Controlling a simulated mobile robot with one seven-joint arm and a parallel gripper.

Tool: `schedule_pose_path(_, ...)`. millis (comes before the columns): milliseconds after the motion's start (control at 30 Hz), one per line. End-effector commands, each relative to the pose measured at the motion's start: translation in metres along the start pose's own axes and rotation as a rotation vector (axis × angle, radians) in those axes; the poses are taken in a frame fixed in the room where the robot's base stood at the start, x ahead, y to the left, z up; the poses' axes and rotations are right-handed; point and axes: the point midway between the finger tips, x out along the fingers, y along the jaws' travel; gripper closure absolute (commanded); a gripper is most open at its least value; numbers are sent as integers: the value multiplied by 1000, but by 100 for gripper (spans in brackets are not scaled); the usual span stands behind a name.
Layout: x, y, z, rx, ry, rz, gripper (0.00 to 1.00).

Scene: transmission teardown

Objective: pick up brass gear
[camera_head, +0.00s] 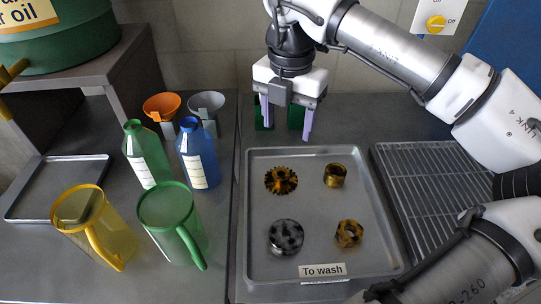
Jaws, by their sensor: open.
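The brass gear (281,180) is a toothed, dark-stained golden wheel. It lies flat in the upper left of the metal tray (322,156) labelled "To wash". My gripper (286,129) is open and empty, with its two purple fingers pointing down. In the picture it shows just above the tray's back edge, above the brass gear and apart from it. Its exact height over the tray is hard to tell.
The tray also holds a brass ring (334,176), a spotted grey round part (286,238) and a smaller brass part (349,233). A wire rack (428,190) lies right. Bottles, funnels and jugs stand left, including a green jug (170,215). Green items behind my fingers are partly hidden.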

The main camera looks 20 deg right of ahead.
Motion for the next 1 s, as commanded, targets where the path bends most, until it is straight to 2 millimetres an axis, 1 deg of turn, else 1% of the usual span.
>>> schedule_pose_path(67,1,0,0,0,1,1,39)
schedule_pose_path(167,8,0,0,-1,4,1,39)
schedule_pose_path(500,70,1,-1,-2,4,2,39)
schedule_pose_path(600,81,1,-1,-2,3,2,39)
schedule_pose_path(767,90,1,-2,-2,3,2,39)
schedule_pose_path(867,102,2,-5,-4,5,2,39)
schedule_pose_path(1000,124,3,-6,-2,4,3,39)
